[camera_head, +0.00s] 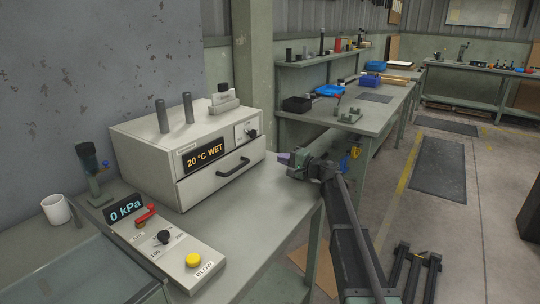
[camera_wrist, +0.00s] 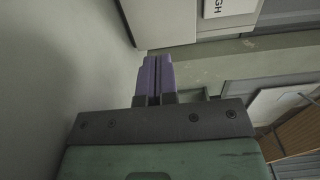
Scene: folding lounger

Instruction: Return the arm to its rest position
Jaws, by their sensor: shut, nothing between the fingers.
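My arm stretches from the lower right up to the gripper. The white box (camera_head: 217,190) reads "20 °C WET" and has a closed drawer with a black handle (camera_head: 232,167). The gripper appears apart from the box.
A control panel (camera_head: 185,245) reading "0 kPa" has a red lever and a yellow button. A white mug (camera_head: 57,209) and a dark-topped stand (camera_head: 90,165) are at left. A glass-like tank (camera_head: 85,275) is in front. Another bench (camera_head: 370,122) holds bins and tools. The aisle floor is open.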

